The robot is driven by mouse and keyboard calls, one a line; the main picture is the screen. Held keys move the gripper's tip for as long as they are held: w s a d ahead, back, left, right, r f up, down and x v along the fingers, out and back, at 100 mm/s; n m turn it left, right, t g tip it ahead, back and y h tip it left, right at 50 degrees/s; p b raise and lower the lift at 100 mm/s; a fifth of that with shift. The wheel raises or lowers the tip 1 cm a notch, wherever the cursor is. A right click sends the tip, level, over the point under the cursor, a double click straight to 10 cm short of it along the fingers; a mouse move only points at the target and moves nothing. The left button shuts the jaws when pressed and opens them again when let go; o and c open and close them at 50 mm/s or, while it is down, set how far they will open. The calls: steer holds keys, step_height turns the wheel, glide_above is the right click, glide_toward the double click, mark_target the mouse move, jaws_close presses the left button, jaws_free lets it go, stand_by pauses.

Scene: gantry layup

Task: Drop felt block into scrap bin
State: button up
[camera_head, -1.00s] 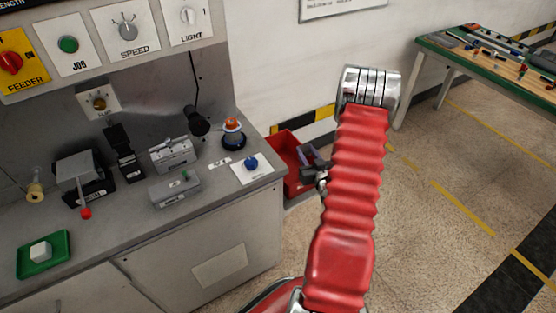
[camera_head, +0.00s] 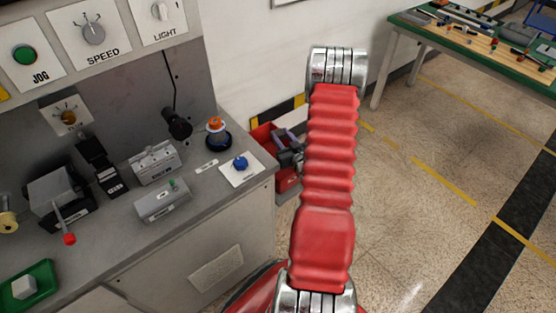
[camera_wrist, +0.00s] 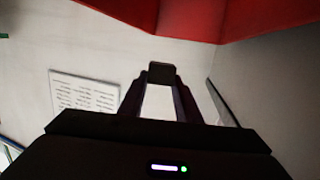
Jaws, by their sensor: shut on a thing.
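The scrap bin, a red open-topped box (camera_head: 263,133), stands on the floor just past the right end of the grey bench, partly hidden by my arm. Its red wall (camera_wrist: 265,18) also spans the top of the wrist view. My gripper (camera_head: 286,145) is at the bin's opening in the head view; whether it is inside the rim is unclear. In the wrist view my gripper (camera_wrist: 161,82) has its fingers closed on a small dark grey block (camera_wrist: 161,70), seemingly the felt block. The head view does not show this block clearly.
The grey bench (camera_head: 190,222) carries control boxes, an orange-topped button (camera_head: 216,126) and a blue knob (camera_head: 240,162). A green tray (camera_head: 47,272) with a white block is at lower left. A worktable (camera_head: 400,31) stands at upper right. The floor to the right is clear.

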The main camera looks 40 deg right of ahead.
steer(key=shift+f, duration=2.85)
steer(key=o, duration=1.1)
step_height(320, 180, up, 2)
glide_above(285, 179)
steer(key=s+d, duration=0.3)
steer(key=shift+w, duration=0.1)
